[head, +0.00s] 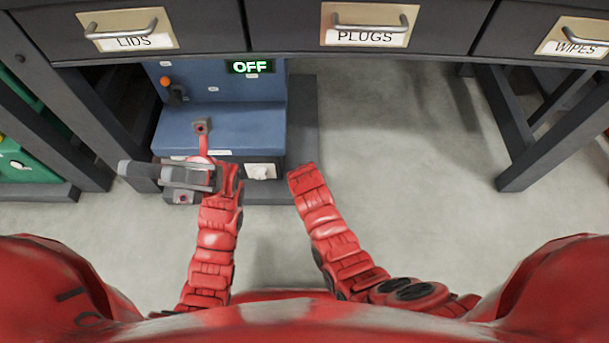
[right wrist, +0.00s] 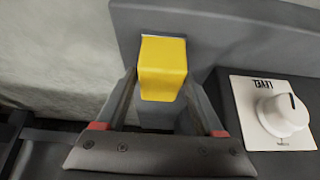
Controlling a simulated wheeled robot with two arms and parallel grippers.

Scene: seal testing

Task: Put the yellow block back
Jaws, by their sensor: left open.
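The yellow block (right wrist: 163,68) shows in the right wrist view, between the two fingers of my right gripper (right wrist: 161,82). A grey part shows just below its yellow face. The fingers lie close along both sides of the block, but whether they press on it I cannot tell. In the head view the block is hidden, and my right arm ends beside the blue machine with its fingers out of sight. My left gripper (head: 146,175) is open and empty in front of the blue machine (head: 225,128).
A white panel with a dial (right wrist: 284,113) is right of my right gripper; the same panel (head: 262,171) is low on the machine. The machine's display (head: 249,66) reads OFF. Drawers (head: 365,38) overhang above. Table legs (head: 555,140) stand right. Bare floor (head: 400,170) is clear.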

